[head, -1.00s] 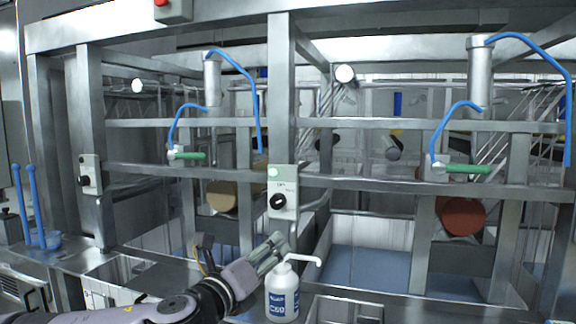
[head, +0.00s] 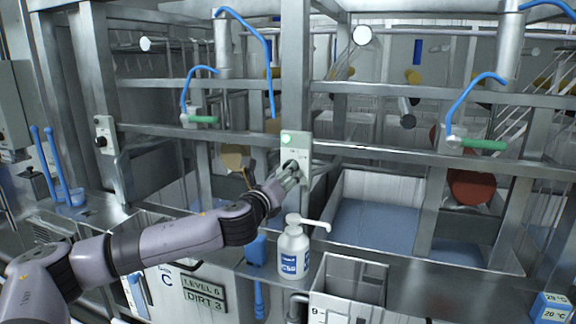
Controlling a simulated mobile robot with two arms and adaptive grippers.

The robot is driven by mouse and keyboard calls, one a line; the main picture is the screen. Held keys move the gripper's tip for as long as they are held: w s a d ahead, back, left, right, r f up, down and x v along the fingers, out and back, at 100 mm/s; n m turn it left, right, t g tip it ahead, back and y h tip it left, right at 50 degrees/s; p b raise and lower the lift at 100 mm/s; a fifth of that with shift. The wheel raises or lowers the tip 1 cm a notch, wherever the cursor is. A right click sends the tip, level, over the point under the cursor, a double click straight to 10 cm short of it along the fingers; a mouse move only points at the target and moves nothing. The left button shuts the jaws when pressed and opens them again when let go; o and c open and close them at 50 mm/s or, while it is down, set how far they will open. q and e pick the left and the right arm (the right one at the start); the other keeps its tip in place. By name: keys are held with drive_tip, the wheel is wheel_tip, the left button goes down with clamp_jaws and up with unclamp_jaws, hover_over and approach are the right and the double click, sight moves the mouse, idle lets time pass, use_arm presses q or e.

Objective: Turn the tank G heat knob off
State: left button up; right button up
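A grey control box (head: 296,148) with a green light on top is mounted on the middle post. Its black knob (head: 290,166) is partly covered by my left gripper (head: 287,176). The gripper's fingertips are at the knob, and I cannot tell whether they are closed on it. A second box (head: 104,133) with a black knob (head: 101,141) is on the left post. I cannot read a tank letter G on either box. My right gripper is not in view.
A white pump bottle (head: 293,250) stands on the ledge just below and right of my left gripper. Blue hoses and green-handled valves (head: 484,144) hang on the frame. Open tanks with blue liquid (head: 372,225) lie behind the rails.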

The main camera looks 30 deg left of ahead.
use_arm(q)
drive_tip(key=shift+p+x, duration=0.45)
drive_tip(key=shift+x, duration=1.85)
drive_tip(key=c, duration=1.2)
drive_tip(key=shift+o, duration=0.2)
drive_tip(key=shift+n, duration=0.3)
drive_tip(key=shift+d+n+b, duration=0.1)
drive_tip(key=shift+n+b, duration=1.05)
drive_tip(key=shift+n, duration=4.45)
